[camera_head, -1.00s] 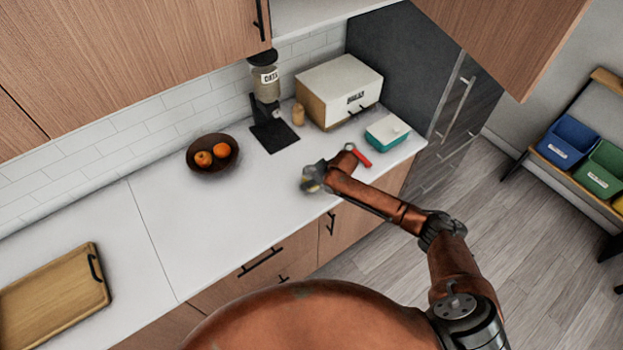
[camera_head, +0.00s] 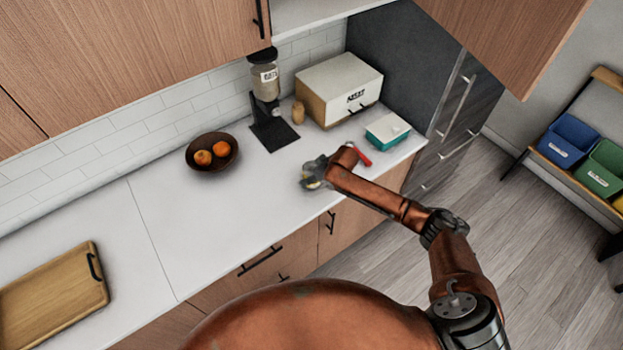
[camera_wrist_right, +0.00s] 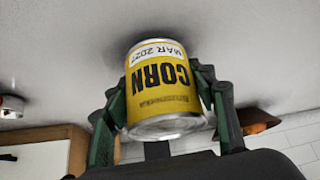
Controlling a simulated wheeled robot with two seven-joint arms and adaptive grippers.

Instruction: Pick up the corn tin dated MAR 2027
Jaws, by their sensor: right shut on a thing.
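The corn tin (camera_wrist_right: 158,85) is yellow with silver ends, and its white label reads MAR 2027. It appears upside down in the right wrist view. My right gripper (camera_wrist_right: 160,105) is shut on it, with one green-padded finger on each side. I cannot tell whether the tin still touches the counter. My left gripper is not in view.
On the counter (camera_head: 200,240) stand a bowl of oranges (camera_head: 212,153), a dispenser (camera_head: 267,100), a bread box (camera_head: 340,88) and a teal container (camera_head: 387,132). A red object (camera_head: 360,155) lies beside my arm. A wooden tray (camera_head: 50,300) is at left. The middle counter is clear.

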